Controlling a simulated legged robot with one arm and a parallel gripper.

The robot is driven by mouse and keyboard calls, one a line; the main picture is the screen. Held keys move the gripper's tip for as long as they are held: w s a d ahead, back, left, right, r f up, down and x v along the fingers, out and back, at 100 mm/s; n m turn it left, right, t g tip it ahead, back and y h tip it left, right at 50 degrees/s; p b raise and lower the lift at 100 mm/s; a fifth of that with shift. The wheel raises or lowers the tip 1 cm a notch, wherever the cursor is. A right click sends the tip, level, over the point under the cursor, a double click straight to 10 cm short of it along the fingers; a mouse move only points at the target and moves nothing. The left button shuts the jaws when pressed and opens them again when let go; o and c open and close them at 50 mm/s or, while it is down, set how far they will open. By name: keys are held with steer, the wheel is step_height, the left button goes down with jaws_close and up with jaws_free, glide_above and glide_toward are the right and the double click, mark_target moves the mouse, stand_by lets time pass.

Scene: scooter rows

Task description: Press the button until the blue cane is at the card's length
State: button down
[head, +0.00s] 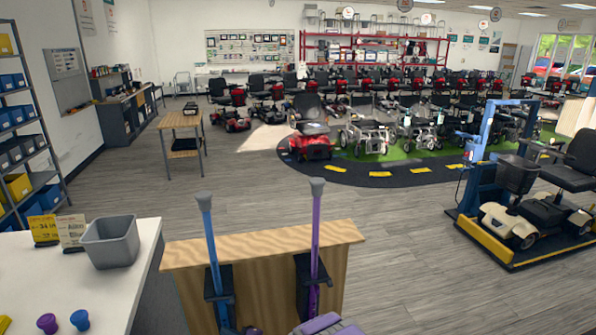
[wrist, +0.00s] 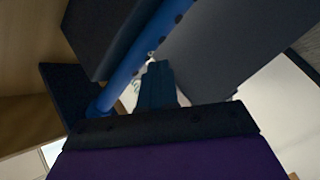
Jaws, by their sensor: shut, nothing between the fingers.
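The blue cane (head: 212,248) stands upright in a dark holder on the front of a wooden stand, with its grey tip up. A purple cane (head: 315,240) stands in a like holder to its right, its tip a little higher. In the wrist view the blue shaft (wrist: 130,62) runs diagonally, with a row of dark holes. My gripper (wrist: 157,82) is shut and empty, its fingers close to the shaft; I cannot tell whether they touch it. The button is not clearly visible. A yellow card (head: 43,230) and a cream card (head: 71,231) stand on the white table; their print is too small to read surely.
The white table (head: 140,250) at left holds a grey bin (head: 110,242), a blue knob (head: 80,319) and a purple knob (head: 47,322). The wooden stand (head: 262,243) is right in front of me. A scooter on a yellow-edged platform (head: 515,255) is at right. Open floor lies beyond the stand.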

steer(key=shift+s+d, duration=0.15)
steer(key=shift+s, duration=0.25)
steer(key=shift+s+d+p, duration=0.15)
steer(key=shift+s+d, duration=0.1)
steer(key=shift+s, duration=0.7)
steer(key=shift+s+d+p, duration=0.1)
steer(key=shift+s+d, duration=0.1)
steer(key=shift+s, duration=0.75)
steer(key=shift+s+d+p, duration=0.15)
steer(key=shift+s+d, duration=0.1)
steer(key=shift+s, duration=0.7)
